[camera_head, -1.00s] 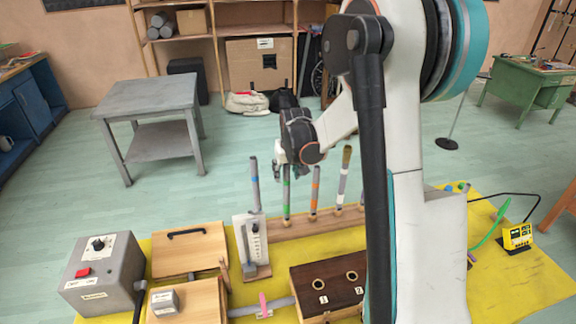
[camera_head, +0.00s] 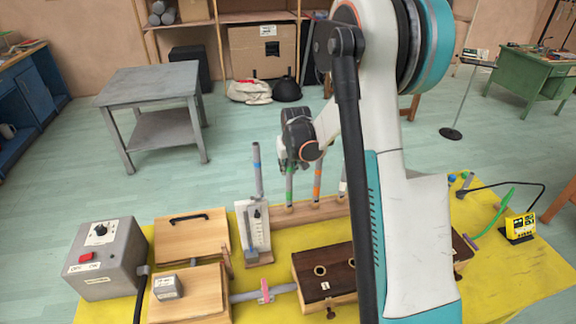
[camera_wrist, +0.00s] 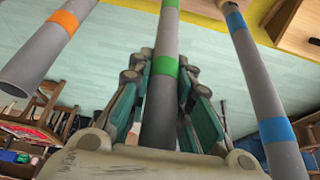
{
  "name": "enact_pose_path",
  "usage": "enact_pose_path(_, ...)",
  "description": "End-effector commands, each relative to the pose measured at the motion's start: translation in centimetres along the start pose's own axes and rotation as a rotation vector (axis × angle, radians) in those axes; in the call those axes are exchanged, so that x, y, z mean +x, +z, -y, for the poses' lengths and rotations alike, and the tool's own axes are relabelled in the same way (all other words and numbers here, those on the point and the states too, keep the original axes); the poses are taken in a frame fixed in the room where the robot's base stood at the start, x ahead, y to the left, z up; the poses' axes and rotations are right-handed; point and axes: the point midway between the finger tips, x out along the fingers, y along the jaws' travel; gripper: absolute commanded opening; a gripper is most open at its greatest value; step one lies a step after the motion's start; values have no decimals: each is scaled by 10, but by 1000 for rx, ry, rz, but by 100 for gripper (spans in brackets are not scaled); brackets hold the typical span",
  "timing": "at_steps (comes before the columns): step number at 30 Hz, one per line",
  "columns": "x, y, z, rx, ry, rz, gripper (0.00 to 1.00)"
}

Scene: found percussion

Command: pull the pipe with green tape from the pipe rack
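The grey pipe with green tape (camera_head: 289,187) stands upright in the wooden pipe rack (camera_head: 325,210). In the wrist view its green tape band (camera_wrist: 165,66) lies at the fingertips, and the pipe runs back toward my palm. My gripper (camera_head: 288,163) is at the pipe's upper part, with fingers (camera_wrist: 164,85) on both sides of it. The fingers are close to the pipe, but I cannot tell whether they press on it.
The blue-taped pipe (camera_head: 257,168) stands to the left and the orange-taped pipe (camera_head: 317,182) to the right, both near my gripper. The dark-topped wooden box (camera_head: 335,262) and grey control box (camera_head: 107,262) sit on the yellow mat.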

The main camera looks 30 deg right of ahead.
Motion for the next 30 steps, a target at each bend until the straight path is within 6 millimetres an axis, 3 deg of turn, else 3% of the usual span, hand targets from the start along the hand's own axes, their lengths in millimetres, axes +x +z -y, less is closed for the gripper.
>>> enact_pose_path(30, -21, -9, 0, 0, 0, 0, 0)
